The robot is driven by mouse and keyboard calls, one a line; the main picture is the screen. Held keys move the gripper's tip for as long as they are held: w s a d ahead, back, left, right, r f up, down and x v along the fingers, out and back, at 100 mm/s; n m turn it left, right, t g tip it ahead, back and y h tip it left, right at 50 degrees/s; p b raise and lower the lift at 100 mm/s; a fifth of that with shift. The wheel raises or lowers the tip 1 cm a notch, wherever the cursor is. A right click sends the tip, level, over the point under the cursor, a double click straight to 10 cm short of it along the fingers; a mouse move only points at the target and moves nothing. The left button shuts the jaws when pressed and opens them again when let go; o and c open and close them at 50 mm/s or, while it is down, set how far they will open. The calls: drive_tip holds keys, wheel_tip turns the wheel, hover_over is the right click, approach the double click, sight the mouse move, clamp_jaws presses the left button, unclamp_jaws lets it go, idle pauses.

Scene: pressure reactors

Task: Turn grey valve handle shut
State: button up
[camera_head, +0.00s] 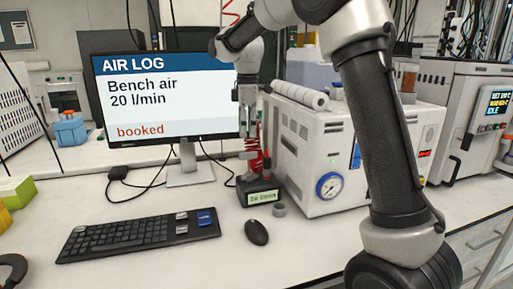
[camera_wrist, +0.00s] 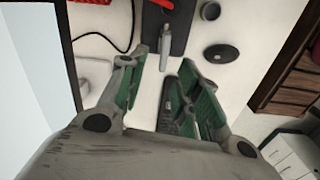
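The grey valve handle (camera_wrist: 165,48) shows in the wrist view as a short grey bar sticking out from a dark block (camera_wrist: 178,32). In the head view the same dark block (camera_head: 258,190) stands on the bench with a green label on its front and red parts on top; I cannot make out the handle clearly there. My gripper (camera_head: 247,130) points down above the block. In the wrist view my gripper (camera_wrist: 163,70) is open and empty, its green-padded fingers apart, with the handle beyond the fingertips and in line with the gap.
A monitor (camera_head: 165,100) stands left of the block, with a keyboard (camera_head: 138,236) in front. A mouse (camera_head: 256,232) and a small grey ring (camera_head: 279,209) lie close by.

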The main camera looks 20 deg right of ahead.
drive_tip(key=shift+s+f+n, duration=0.15)
drive_tip(key=shift+s+n, duration=0.05)
drive_tip(key=shift+n, duration=0.6)
drive_tip(key=shift+f, duration=0.3)
wheel_tip(320, 180, down, 7)
drive_tip(key=shift+f, duration=0.1)
clamp_jaws()
